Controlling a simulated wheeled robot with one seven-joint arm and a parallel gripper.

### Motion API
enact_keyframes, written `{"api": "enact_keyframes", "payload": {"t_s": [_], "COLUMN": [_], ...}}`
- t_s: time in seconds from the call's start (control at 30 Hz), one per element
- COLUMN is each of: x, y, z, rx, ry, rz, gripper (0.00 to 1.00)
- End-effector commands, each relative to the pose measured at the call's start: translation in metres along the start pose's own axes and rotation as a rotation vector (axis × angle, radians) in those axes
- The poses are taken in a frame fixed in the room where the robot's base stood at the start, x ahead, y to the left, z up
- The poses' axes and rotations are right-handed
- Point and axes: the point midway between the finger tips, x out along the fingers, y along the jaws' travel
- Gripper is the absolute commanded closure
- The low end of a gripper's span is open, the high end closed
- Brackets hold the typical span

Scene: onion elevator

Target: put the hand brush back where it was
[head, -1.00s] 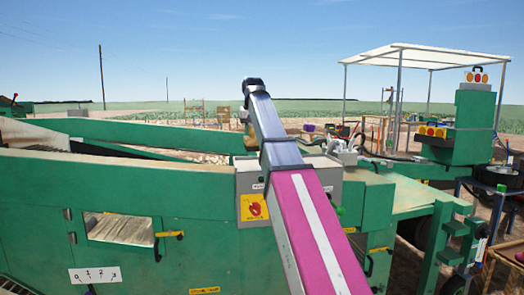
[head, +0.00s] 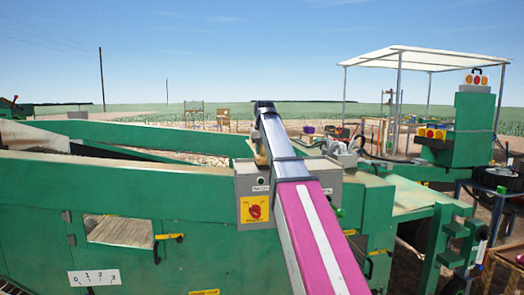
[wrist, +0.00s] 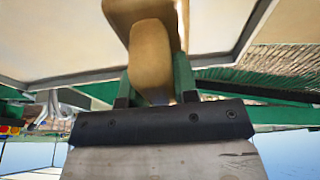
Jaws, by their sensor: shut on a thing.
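My gripper (wrist: 153,82) shows in the wrist view, with its fingers on either side of a tan wooden handle. It is shut on the hand brush (wrist: 151,50), whose wider tan part runs out of the top of that view. In the head view my arm reaches over the green machine (head: 120,190), and a small tan part of the brush (head: 260,151) shows just left of the arm. The fingers are hidden there. I cannot tell whether the brush touches anything.
A grey control box (head: 250,187) with a yellow and red switch stands beside my arm. To its right are a grey fitting (head: 343,152) and a green ledge (head: 408,197). A white canopy (head: 425,59) and a green cabinet (head: 473,125) stand further right.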

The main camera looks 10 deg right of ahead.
Motion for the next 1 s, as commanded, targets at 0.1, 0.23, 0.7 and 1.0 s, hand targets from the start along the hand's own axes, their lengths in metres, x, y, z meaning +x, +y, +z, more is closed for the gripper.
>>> {"api": "enact_keyframes", "payload": {"t_s": [0.1, 0.23, 0.7, 1.0], "x": [0.001, 0.002, -0.007, -0.06], "y": [0.0, 0.0, 0.0, 0.0], "z": [0.0, 0.001, -0.001, -0.002], "rx": [0.0, 0.0, 0.0, 0.0], "ry": [0.0, 0.0, 0.0, 0.002], "rz": [0.0, 0.0, 0.0, 0.0], "gripper": [0.91, 0.56, 0.47, 0.47]}}
